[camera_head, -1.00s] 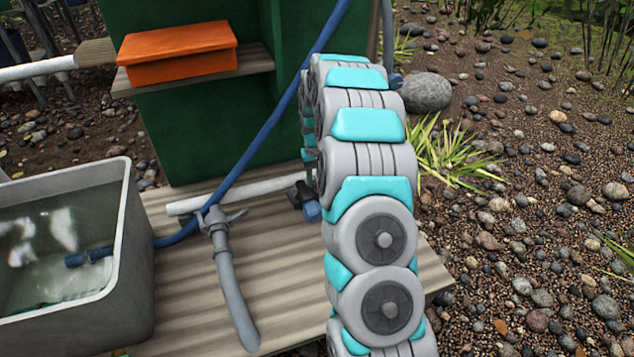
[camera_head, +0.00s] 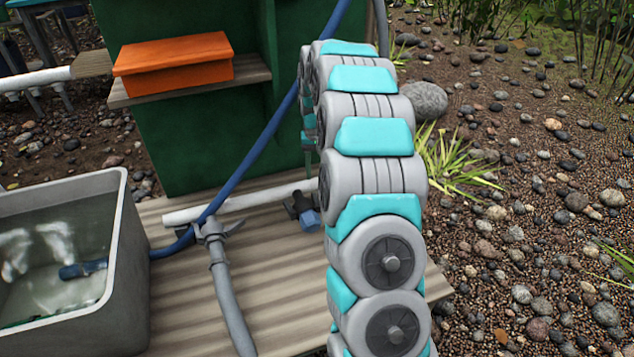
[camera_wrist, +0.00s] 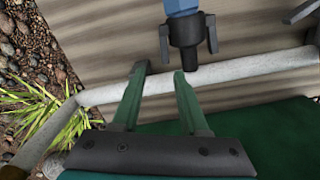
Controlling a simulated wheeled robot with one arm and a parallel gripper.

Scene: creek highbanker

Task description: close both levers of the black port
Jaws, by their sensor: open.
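The black port (camera_wrist: 186,48) is at the upper middle of the wrist view, with a blue fitting (camera_wrist: 182,7) at its top end. One lever (camera_wrist: 164,42) lies along its left side and another (camera_wrist: 212,33) along its right side, each a little off the body. Their exact angle is hard to tell. In the head view the black port (camera_head: 297,203) shows small beside my arm, with the blue fitting (camera_head: 309,220) in front. My gripper (camera_wrist: 160,74) is open and empty, its green fingers just below the port in the wrist view.
A white pipe (camera_wrist: 245,66) runs across behind the port. A grey hose with a winged fitting (camera_head: 213,230) lies on the wooden deck (camera_head: 280,290). A grey water tub (camera_head: 125,260) stands left. The green housing (camera_head: 200,140) carries a shelf with an orange box (camera_head: 175,65).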

